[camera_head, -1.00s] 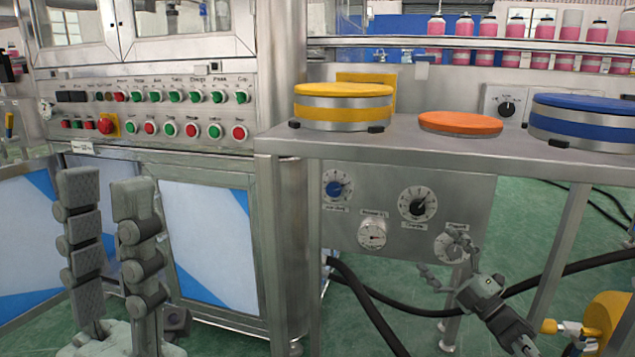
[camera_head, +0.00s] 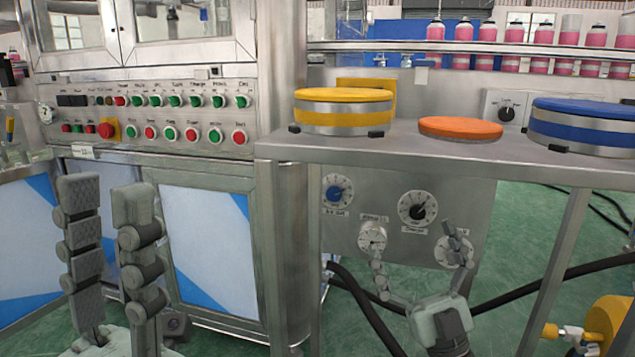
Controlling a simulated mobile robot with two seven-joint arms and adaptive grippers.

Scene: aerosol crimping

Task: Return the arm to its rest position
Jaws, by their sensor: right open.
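My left gripper (camera_head: 105,195) stands upright at the lower left, in front of the machine cabinet. Its two thick grey fingers are apart with nothing between them. My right gripper (camera_head: 416,248) is at the lower right, below the steel table and in front of the dial panel. Its two fingers point up and are spread wide, with nothing between them. Its left finger overlaps the lower part of the white gauge (camera_head: 372,236). Its right finger partly covers the right dial (camera_head: 448,258). I cannot tell whether either finger touches the panel.
The steel table (camera_head: 400,150) carries a yellow disc (camera_head: 343,95), an orange disc (camera_head: 460,127) and a blue disc (camera_head: 585,104). Its leg (camera_head: 558,260) stands right of my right gripper. Black hoses (camera_head: 360,310) run below. A button panel (camera_head: 160,115) is at the left.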

